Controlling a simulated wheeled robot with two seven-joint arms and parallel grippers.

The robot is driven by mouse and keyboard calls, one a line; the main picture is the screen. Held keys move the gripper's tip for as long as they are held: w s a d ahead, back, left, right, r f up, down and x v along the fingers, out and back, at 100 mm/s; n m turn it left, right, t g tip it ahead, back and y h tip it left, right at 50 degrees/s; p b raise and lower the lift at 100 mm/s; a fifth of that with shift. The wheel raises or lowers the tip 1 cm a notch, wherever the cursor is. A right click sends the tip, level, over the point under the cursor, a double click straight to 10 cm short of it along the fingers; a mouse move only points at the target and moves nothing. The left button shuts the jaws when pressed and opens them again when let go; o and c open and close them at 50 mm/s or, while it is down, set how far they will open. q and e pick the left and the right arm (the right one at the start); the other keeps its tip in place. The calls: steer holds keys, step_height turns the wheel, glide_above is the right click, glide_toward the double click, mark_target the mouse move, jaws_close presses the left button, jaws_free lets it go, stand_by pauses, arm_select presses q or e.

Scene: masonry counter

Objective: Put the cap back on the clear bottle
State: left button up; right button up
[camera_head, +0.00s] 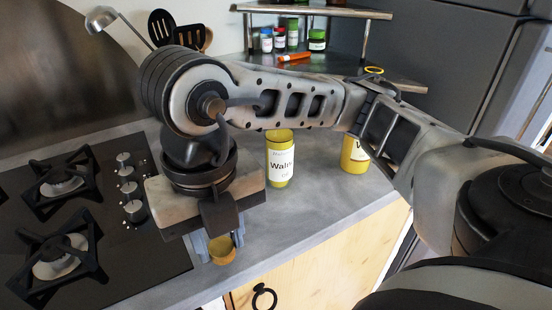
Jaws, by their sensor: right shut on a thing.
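My right gripper (222,243) points down near the counter's front edge, right of the hob. It is shut on a round golden-yellow cap (223,254), held between its fingers. A bottle with yellow contents and a white label reading "Waln…" (281,165) stands upright on the counter, behind and right of the gripper and apart from it. My right arm passes just above its top, so its mouth is hard to make out. A second yellow bottle with a white label (354,156) stands further right, partly hidden by my arm. My left gripper is not in view.
A black gas hob (95,215) lies left. A metal corner shelf (310,10) holds small jars (292,35) at the back; an orange item (294,57) lies beneath. Grey counter (310,205) is clear around the bottles.

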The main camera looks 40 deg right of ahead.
steer(key=n, duration=0.1)
steer(key=w+n, duration=0.1)
steer(key=n, duration=0.1)
steer(key=f+n, duration=0.1)
steer(key=n, duration=0.1)
steer(key=shift+w, duration=0.2)
steer(key=w+d+f+n, duration=0.1)
steer(key=w+f+n, duration=0.1)
steer(key=n, duration=0.7)
steer(key=w+d+f+n, duration=0.1)
steer(key=w+f+n, duration=0.1)
steer(key=n, duration=0.8)
steer(key=w+d+f+n, duration=0.1)
steer(key=w+f+n, duration=0.1)
steer(key=n, duration=0.7)
steer(key=shift+w+d+f+n, duration=0.1)
steer(key=shift+w+n, duration=0.2)
steer(key=shift+w, duration=0.4)
steer(key=n, duration=0.1)
steer(key=w+f+n, duration=0.1)
steer(key=n, duration=0.1)
steer(key=d+n, duration=0.1)
steer(key=n, duration=0.1)
steer(key=shift+w+f, duration=0.15)
